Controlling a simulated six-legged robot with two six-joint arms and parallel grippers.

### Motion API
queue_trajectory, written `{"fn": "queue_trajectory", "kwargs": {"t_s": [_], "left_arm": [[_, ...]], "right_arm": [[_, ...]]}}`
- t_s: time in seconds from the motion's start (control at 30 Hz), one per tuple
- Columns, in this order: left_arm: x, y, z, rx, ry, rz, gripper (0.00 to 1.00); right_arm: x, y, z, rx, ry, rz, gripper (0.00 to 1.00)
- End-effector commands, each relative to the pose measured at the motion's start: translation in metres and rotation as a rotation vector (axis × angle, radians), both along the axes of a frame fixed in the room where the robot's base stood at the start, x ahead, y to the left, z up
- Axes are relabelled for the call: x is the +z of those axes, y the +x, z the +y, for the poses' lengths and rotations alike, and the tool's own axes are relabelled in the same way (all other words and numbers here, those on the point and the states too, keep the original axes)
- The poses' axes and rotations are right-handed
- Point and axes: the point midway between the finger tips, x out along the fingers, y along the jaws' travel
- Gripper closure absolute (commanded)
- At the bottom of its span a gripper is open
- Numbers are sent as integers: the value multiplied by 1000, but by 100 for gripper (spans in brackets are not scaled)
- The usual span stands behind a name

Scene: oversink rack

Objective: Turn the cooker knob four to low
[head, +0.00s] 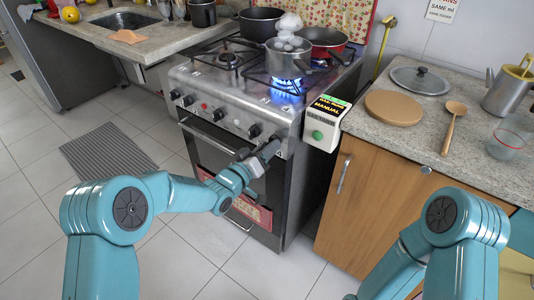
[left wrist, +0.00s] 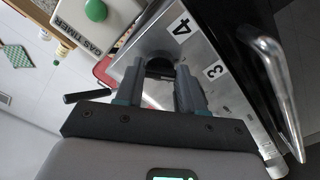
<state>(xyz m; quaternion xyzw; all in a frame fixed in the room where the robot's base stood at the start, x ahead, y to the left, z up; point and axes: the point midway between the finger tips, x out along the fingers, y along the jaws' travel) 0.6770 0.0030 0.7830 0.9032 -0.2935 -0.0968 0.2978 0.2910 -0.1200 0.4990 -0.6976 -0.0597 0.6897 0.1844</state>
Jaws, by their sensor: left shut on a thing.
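The steel cooker (head: 230,95) stands in the middle of the head view, with a row of dark knobs along its front panel. My left gripper (head: 266,153) is at the right end of this row. In the left wrist view its two fingers stand on either side of the dark cooker knob four (left wrist: 160,66), beside the label 4, and are shut on it. The label 3 is to the right. The fingers partly hide the knob, and I cannot read its setting. A blue flame (head: 288,85) burns under the steaming pot (head: 287,60). My right gripper is out of view.
A white gas timer box (head: 322,124) with a green button stands just right of the knob. An oven handle (head: 210,136) runs below the panel. A counter (head: 400,135) with a wooden board (head: 393,107) and spoon (head: 453,124) lies right.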

Motion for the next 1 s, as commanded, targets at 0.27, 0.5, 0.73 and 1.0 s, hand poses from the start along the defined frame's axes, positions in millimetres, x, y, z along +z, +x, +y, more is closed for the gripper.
{"fn": "queue_trajectory", "kwargs": {"t_s": [0.27, 0.5, 0.73, 1.0], "left_arm": [[-2, -1, 0, 0, -176, 132, 92], [-2, -1, 0, 1, -276, 206, 92], [-1, -1, 0, 1, -321, 239, 92], [-1, -1, 0, 1, -331, 246, 92]], "right_arm": [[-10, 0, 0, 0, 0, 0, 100], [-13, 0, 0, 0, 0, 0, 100], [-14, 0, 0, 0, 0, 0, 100], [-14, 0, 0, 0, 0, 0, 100]]}}
